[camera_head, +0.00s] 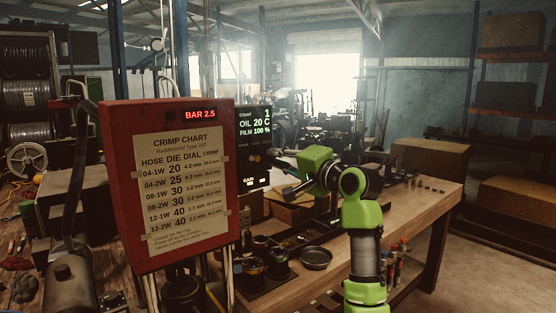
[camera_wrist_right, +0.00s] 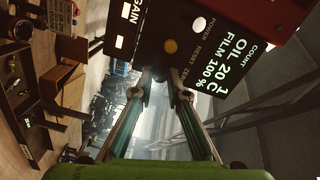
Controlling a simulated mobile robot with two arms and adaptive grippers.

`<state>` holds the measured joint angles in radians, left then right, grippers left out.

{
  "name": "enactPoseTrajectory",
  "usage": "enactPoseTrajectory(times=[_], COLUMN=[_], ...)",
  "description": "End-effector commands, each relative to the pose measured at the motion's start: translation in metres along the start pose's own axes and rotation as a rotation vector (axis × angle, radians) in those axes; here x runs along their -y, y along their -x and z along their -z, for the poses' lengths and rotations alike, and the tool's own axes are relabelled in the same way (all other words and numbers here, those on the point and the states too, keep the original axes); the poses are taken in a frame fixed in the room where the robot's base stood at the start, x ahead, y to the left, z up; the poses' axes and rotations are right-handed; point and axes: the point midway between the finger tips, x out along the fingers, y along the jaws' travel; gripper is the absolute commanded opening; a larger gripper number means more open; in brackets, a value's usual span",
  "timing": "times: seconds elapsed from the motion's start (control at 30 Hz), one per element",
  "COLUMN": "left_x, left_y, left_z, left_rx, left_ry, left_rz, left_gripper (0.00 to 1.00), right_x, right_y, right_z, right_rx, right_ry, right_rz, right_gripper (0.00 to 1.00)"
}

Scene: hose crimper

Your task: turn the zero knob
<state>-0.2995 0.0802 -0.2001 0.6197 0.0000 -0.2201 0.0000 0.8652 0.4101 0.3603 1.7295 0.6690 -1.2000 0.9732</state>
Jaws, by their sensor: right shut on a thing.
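The dark control panel (camera_head: 254,145) stands behind the red chart box in the head view, with a lit readout of count, oil and film. In the right wrist view the panel (camera_wrist_right: 120,42) fills the top, with labels POWER, RESET and ZERO. My right gripper (camera_head: 286,172) reaches left to the panel's lower right side. In the wrist view its fingers (camera_wrist_right: 163,78) converge at the panel by the ZERO label, shut on the zero knob. The knob is mostly hidden between the fingertips, and its angle cannot be told. My left gripper is not in view.
The red box (camera_head: 112,190) with a crimp chart and a BAR 2.5 display stands at left front. A wooden bench (camera_head: 415,205) runs behind my right arm, with a round dish (camera_head: 316,258) and small parts. Open floor lies at the right.

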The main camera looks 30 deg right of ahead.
Motion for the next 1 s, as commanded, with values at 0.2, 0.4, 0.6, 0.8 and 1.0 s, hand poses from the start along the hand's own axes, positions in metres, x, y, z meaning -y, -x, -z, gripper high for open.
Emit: enactPoseTrajectory(times=[0.2, 0.4, 0.6, 0.8, 1.0], left_x=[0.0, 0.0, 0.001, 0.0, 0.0], left_y=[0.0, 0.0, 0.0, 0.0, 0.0], left_z=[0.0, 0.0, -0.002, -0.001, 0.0], left_rx=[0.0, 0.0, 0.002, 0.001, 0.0], left_ry=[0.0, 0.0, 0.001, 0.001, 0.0], left_rz=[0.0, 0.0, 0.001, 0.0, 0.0], left_gripper=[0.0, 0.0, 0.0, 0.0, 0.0], right_x=[-0.002, -0.001, -0.001, -0.001, -0.001], right_y=[0.0, 0.0, 0.002, 0.027, 0.071], right_z=[-0.001, -0.001, 0.0, 0.001, 0.001], right_rx=[0.002, 0.001, 0.0, -0.002, -0.002], right_ry=[-0.002, -0.002, -0.002, 0.001, 0.0], right_rz=[-0.004, -0.002, -0.001, 0.0, -0.001], right_gripper=[0.25, 0.32, 0.32, 0.32, 0.32])
